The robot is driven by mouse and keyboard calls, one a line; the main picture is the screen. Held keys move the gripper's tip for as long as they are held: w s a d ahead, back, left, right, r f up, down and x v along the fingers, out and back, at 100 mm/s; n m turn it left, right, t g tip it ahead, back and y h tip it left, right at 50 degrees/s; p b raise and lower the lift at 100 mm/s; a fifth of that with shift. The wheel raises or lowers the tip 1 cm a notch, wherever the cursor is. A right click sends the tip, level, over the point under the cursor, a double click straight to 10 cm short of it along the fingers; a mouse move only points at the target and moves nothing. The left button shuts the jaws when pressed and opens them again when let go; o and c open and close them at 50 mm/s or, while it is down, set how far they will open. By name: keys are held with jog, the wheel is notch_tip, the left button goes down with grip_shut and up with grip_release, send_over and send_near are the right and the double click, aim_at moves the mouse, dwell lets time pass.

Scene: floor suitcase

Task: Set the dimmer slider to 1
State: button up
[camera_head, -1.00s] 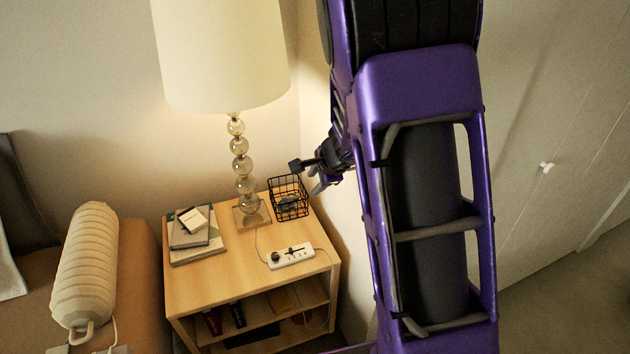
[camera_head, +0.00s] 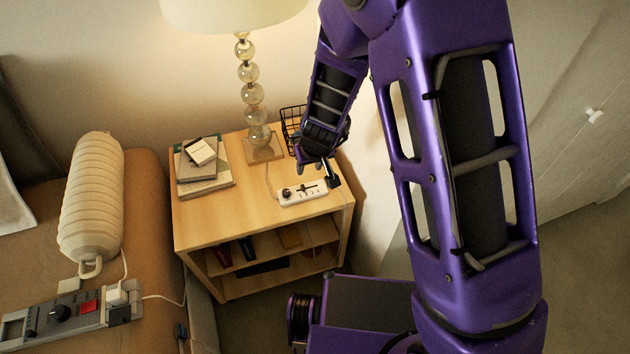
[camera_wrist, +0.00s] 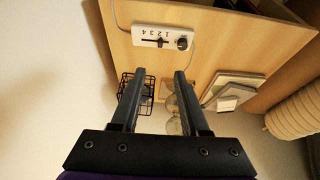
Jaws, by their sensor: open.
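The dimmer is a white box (camera_head: 296,198) on the front right of the wooden nightstand's top (camera_head: 215,222). It has a round black knob at its left end, a dark slider in a slot and numbers 1 to 4. In the wrist view the dimmer (camera_wrist: 138,38) is upside down, with the slider handle (camera_wrist: 160,42) in the slot; I cannot tell its exact setting. My gripper (camera_head: 317,172) is open and empty, pointing down just behind and above the dimmer's right part. In the wrist view the fingers (camera_wrist: 160,75) are apart and short of the dimmer; contact is not visible.
A glass-ball lamp (camera_head: 250,94), stacked books (camera_head: 205,182) and a black wire basket (camera_head: 291,117) stand on the nightstand. A grey panel (camera_head: 40,322) with a red switch and a ribbed cream cylinder (camera_head: 93,190) lie at the left. The nightstand's middle is clear.

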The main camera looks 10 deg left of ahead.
aim_at(303, 187)
jog(key=b+x, duration=0.4)
jog(key=x, duration=1.2)
jog(key=shift+w+f, duration=0.15)
jog(key=shift+f, duration=0.25)
grip_shut()
jog(key=shift+a, duration=0.1)
dwell(0.4)
